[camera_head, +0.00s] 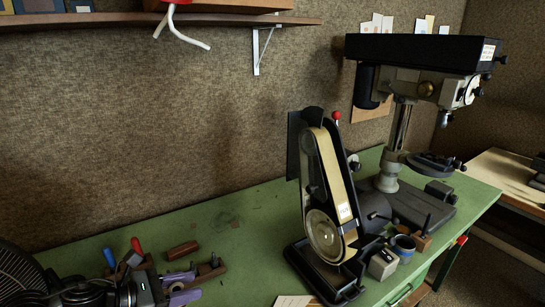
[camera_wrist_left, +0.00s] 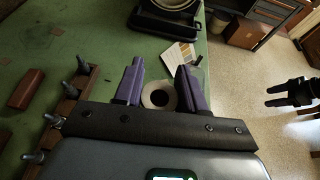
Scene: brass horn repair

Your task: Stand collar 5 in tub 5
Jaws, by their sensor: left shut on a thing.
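My left gripper (camera_head: 182,287) has purple fingers and is low over the green bench at the lower left of the head view. In the left wrist view the gripper (camera_wrist_left: 159,88) is shut on a pale grey ring, seemingly the collar (camera_wrist_left: 147,98), which sits between the fingers with its hole facing the camera. I cannot read a number on it. The ring is hidden in the head view. A dark gripper, seemingly my right one (camera_wrist_left: 268,97), shows at the right of the wrist view, fingers apart and empty. I cannot tell which container is tub 5.
A wooden peg rack (camera_wrist_left: 72,105) is beside my left gripper, with a brown block (camera_wrist_left: 27,89) left of it. The belt sander (camera_head: 327,180) and drill press (camera_head: 400,130) stand to the right. A card (camera_wrist_left: 180,55) lies near the bench edge.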

